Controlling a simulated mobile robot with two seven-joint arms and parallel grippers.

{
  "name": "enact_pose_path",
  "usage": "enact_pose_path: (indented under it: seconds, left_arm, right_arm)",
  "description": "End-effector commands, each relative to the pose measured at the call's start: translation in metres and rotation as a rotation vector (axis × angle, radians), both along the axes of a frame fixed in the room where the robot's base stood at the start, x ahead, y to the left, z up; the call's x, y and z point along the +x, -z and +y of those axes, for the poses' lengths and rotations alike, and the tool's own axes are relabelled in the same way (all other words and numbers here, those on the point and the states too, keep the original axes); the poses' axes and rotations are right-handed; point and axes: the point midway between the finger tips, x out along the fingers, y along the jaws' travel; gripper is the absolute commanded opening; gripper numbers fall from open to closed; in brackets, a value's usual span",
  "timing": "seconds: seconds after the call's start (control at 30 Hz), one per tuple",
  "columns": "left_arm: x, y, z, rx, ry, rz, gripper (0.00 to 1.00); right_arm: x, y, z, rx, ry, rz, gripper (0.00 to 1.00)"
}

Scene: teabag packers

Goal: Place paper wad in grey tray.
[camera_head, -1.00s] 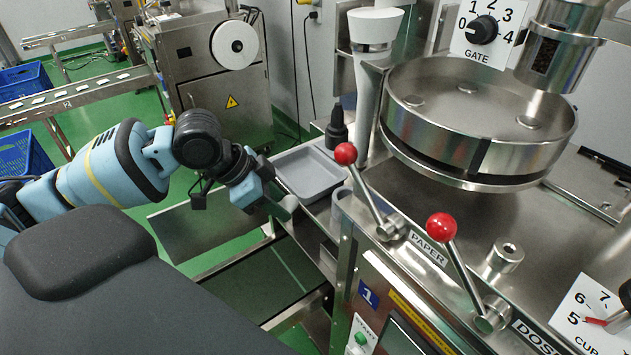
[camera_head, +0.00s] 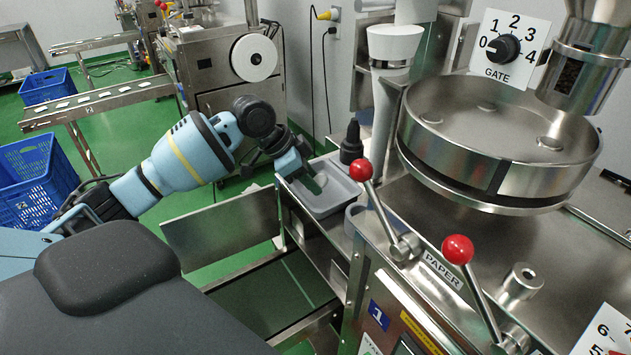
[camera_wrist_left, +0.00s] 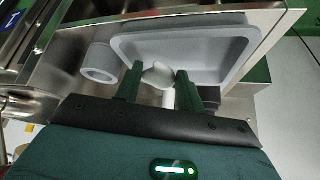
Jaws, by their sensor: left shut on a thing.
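The grey tray (camera_head: 345,203) sits on the machine's side ledge in the head view, and its rim fills the upper part of the left wrist view (camera_wrist_left: 243,38). My left gripper (camera_head: 318,184) is over the tray in the head view. In the left wrist view the left gripper (camera_wrist_left: 158,80) is shut on the white paper wad (camera_wrist_left: 157,73), a small rounded lump between the dark green fingers. The wad appears against the near side of the tray; its height above the tray floor is hard to tell. My right gripper is not in view.
A black-capped bottle (camera_head: 351,145) stands beside the tray. A grey round cup (camera_wrist_left: 100,62) is next to the tray in the wrist view. The red-knobbed lever (camera_head: 361,170) rises close to the tray's right. Blue crates (camera_head: 38,180) stand on the floor at left.

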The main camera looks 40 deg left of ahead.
Motion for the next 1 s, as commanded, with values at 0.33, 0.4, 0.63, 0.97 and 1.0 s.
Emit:
enact_pose_path:
  seconds: [0.33, 0.4, 0.63, 0.97, 1.0]
  left_arm:
    - [0.028, 0.003, 0.008, 0.0, -0.001, 0.001, 0.18]
    - [0.028, 0.003, 0.008, 0.001, 0.0, 0.001, 0.18]
    - [0.033, 0.012, 0.01, 0.0, 0.001, 0.004, 0.18]
    - [0.033, 0.038, 0.01, 0.0, 0.001, 0.0, 0.18]
    - [0.033, 0.038, 0.01, 0.0, 0.001, 0.0, 0.18]
  right_arm:
    - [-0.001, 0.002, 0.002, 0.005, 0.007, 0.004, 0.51]
    - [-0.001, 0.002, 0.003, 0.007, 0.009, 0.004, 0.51]
    - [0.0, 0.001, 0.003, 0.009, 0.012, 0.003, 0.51]
    - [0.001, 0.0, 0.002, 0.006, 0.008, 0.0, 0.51]
    - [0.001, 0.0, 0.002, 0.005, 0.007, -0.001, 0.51]
